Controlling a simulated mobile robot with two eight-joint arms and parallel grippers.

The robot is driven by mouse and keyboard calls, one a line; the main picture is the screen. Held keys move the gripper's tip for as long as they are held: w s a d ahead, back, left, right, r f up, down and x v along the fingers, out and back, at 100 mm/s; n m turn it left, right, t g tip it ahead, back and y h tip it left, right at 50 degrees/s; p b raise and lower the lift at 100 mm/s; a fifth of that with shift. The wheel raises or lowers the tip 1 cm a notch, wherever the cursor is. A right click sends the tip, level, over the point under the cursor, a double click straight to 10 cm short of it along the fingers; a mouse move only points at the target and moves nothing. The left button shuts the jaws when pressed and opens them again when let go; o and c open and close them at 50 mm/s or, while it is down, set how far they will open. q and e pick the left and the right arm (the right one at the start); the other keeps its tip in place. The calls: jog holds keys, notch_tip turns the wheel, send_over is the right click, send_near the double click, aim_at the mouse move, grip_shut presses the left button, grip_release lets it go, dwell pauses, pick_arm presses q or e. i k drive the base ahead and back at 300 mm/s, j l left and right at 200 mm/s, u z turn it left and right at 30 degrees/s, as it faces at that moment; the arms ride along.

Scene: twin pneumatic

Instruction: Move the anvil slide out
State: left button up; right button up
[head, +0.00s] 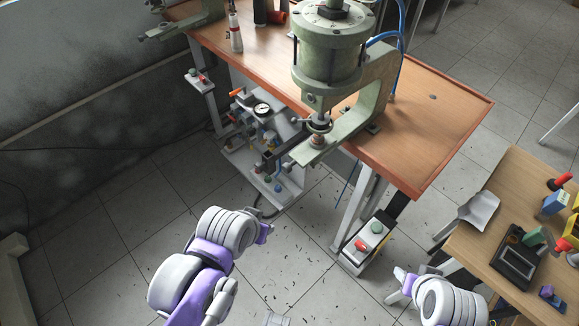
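A green pneumatic press (335,60) stands on the wooden workbench. The anvil slide (307,153) seems to be the green block low at the press's front, under the ram, with a small reddish-brown knob (316,140) on it. How far it sits out is hard to tell. My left gripper (264,232) is in the air, below and left of the press, apart from it. My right gripper (402,283) is at the lower right, also well away from the press. Both grippers are small and partly hidden by their wrists, so their finger openings are unclear.
The workbench (440,125) has its front edge below the press. A pneumatic panel (262,150) with a gauge is under the bench. A side table (480,240) with parts stands right.

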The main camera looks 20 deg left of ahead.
aim_at(305, 154)
jog(key=k+j+z, duration=0.1)
jog(key=j, duration=0.3)
jog(key=k+j+z, duration=0.1)
jog(key=j, duration=0.3)
jog(key=k+j+z, duration=0.1)
jog(key=k+j, duration=0.15)
jog(key=j, duration=0.15)
